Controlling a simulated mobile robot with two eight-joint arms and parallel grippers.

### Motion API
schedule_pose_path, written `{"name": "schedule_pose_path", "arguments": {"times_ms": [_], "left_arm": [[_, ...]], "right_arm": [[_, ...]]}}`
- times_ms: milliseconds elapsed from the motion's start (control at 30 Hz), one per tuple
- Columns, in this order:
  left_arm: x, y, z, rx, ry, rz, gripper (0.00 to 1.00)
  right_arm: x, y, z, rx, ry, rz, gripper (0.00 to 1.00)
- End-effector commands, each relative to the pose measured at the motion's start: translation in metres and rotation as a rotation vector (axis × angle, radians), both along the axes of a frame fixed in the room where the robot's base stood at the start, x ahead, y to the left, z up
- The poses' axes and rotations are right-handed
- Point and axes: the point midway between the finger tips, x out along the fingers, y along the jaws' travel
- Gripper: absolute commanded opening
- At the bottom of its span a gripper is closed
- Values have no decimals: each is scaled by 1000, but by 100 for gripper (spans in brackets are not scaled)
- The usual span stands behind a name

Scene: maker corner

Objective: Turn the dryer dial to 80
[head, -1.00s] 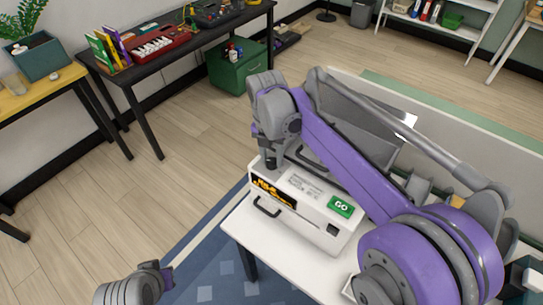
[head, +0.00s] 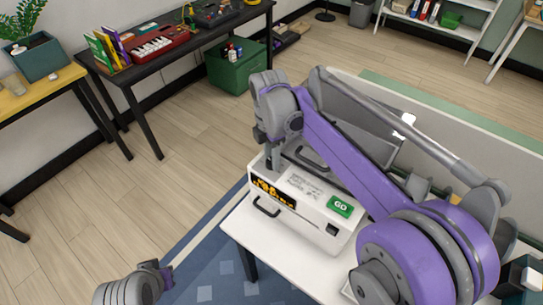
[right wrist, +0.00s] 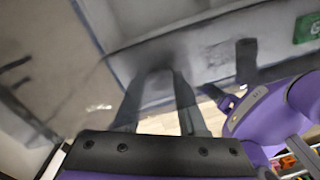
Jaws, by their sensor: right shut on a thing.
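My right gripper (head: 273,162) points down at the dryer's far left top corner. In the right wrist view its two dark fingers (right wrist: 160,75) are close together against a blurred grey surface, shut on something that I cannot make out. The dial and its numbers are not readable in either view; the gripper may hide the dial. Of my left arm only a grey and purple part shows at the bottom left; its gripper does not show.
The white table (head: 262,240) has a little bare top left of the dryer. A grey panel (head: 450,140) stands behind it. My right arm crosses over the dryer's right side. A black desk (head: 170,50) and green box (head: 237,68) stand farther off.

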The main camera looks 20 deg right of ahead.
Motion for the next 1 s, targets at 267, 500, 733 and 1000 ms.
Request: {"name": "schedule_pose_path", "arguments": {"times_ms": [267, 500, 733, 1000], "left_arm": [[0, 0, 0, 0, 0, 0, 0], [0, 0, 0, 0, 0, 0, 0], [0, 0, 0, 0, 0, 0, 0], [0, 0, 0, 0, 0, 0, 0]], "right_arm": [[0, 0, 0, 0, 1, -27, 0], [0, 0, 0, 1, 0, -26, 0], [0, 0, 0, 1, 0, -26, 71], [0, 0, 1, 0, 0, -25, 71]]}}
